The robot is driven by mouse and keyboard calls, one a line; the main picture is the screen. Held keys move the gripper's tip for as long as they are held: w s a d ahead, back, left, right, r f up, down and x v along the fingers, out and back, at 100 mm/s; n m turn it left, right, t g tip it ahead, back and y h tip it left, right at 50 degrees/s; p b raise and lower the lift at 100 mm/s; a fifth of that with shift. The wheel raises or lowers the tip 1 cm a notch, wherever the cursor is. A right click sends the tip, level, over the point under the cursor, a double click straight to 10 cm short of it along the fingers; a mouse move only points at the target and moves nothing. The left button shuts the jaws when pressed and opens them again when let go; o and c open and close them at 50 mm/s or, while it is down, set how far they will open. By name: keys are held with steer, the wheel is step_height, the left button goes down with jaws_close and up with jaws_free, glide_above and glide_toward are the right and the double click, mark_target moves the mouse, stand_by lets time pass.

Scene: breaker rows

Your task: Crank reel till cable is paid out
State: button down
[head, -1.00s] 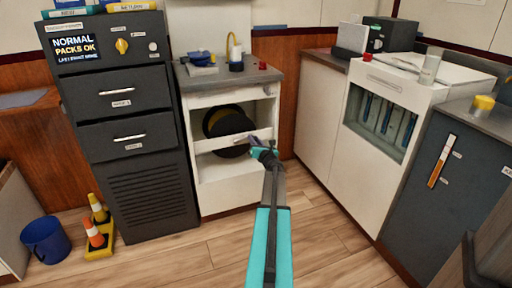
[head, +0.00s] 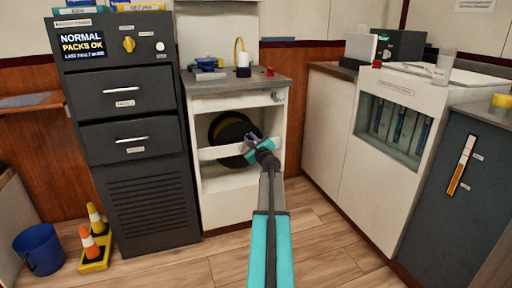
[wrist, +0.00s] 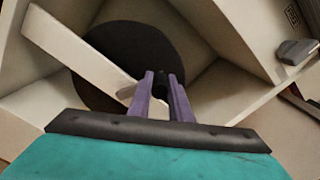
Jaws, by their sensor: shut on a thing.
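My gripper (head: 249,146) is at the reel's right side, in front of the bar. In the wrist view, my gripper's purple fingers (wrist: 161,85) are closed around a small dark knob (wrist: 161,80), which looks like the crank handle. The reel's dark disc (wrist: 98,85) lies behind them. My gripper covers part of the reel, and I cannot make out the cable.
A dark drawer cabinet (head: 150,190) stands close on the left, with small cones (head: 92,240) and a blue bucket (head: 40,245) by it. White counter units (head: 365,180) stand on the right. The wood floor (head: 200,268) in front is clear.

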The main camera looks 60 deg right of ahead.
steer(key=shift+w+a+n+b, duration=0.4)
steer(key=shift+a+n+b, duration=0.35)
steer(key=shift+n, duration=0.3)
steer(key=shift+w+a+n+b, duration=0.4)
steer(key=shift+a+n+b, duration=0.1)
steer(key=shift+n+b, duration=0.45)
steer(key=c, duration=1.7)
jaws_free()
steer(key=shift+o, duration=0.4)
steer(key=shift+r, duration=0.1)
steer(key=shift+a+r, duration=0.1)
steer(key=p+v, duration=0.3)
steer(key=v, duration=1)
steer(key=shift+s+a+p, duration=0.2)
steer(key=shift+s+p, duration=0.05)
steer(key=shift+p, duration=0.05)
